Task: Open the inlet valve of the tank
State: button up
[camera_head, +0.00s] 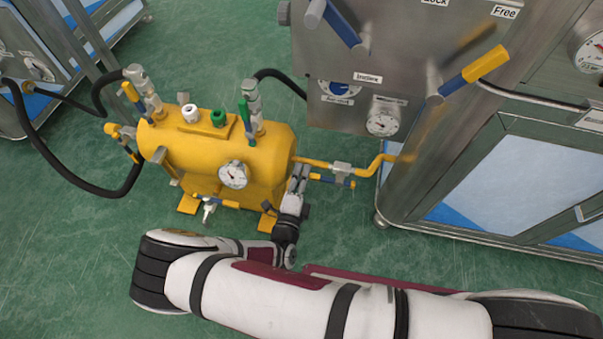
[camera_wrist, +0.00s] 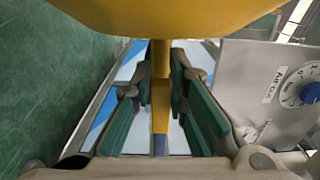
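The yellow tank (camera_head: 205,155) stands on the green floor at left centre in the head view, and its underside (camera_wrist: 165,12) fills the top of the wrist view. A yellow outlet-side pipe (camera_head: 380,165) leaves its right end and carries a valve with a yellow and blue lever (camera_head: 335,181). My gripper (camera_head: 300,172) is at the tank's right end, by this pipe. In the wrist view my gripper (camera_wrist: 158,85) is open, with dark green finger pads on both sides of a yellow bar with a blue end (camera_wrist: 160,125). Gaps show beside the bar. Which valve is the inlet is not labelled on the tank.
A steel cabinet (camera_head: 360,60) with levers and gauges stands close on the right; its panel (camera_wrist: 265,85) also shows in the wrist view. Black hoses (camera_head: 75,185) run left of the tank. Green floor (camera_head: 70,270) is clear at lower left.

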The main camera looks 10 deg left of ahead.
jog(key=o, duration=0.3)
jog(key=shift+f, duration=0.15)
jog(key=shift+o, duration=0.2)
notch_tip(320, 180, up, 10)
jog(key=shift+r, duration=0.1)
